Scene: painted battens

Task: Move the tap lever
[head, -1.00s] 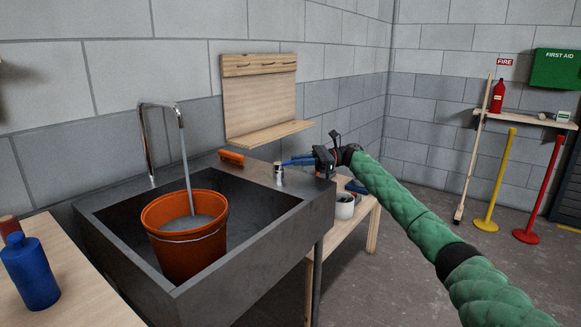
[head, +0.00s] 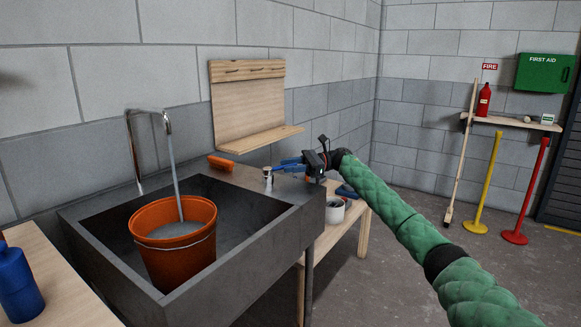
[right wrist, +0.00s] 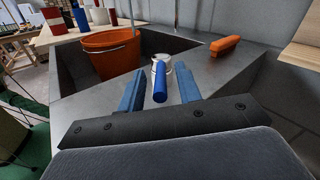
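The tap has a tall bent metal spout (head: 138,150) at the back of the grey sink (head: 205,285). Water runs from it into an orange bucket (head: 178,262), also in the right wrist view (right wrist: 112,58). A short metal valve body (head: 267,180) stands on the sink's right ledge. In the right wrist view a blue tap lever (right wrist: 160,84) sticks out from the valve body (right wrist: 161,66) towards me. My right gripper (right wrist: 159,90) is open, its blue fingers on either side of the lever with gaps visible. It also shows in the head view (head: 284,165). My left gripper is out of view.
An orange brush-like block (head: 221,163) lies on the ledge behind the valve. A wooden wall shelf (head: 262,138) is above. A wooden bench (head: 362,228) with a white pot (head: 334,212) stands right of the sink. A blue bottle (head: 18,284) is at the left.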

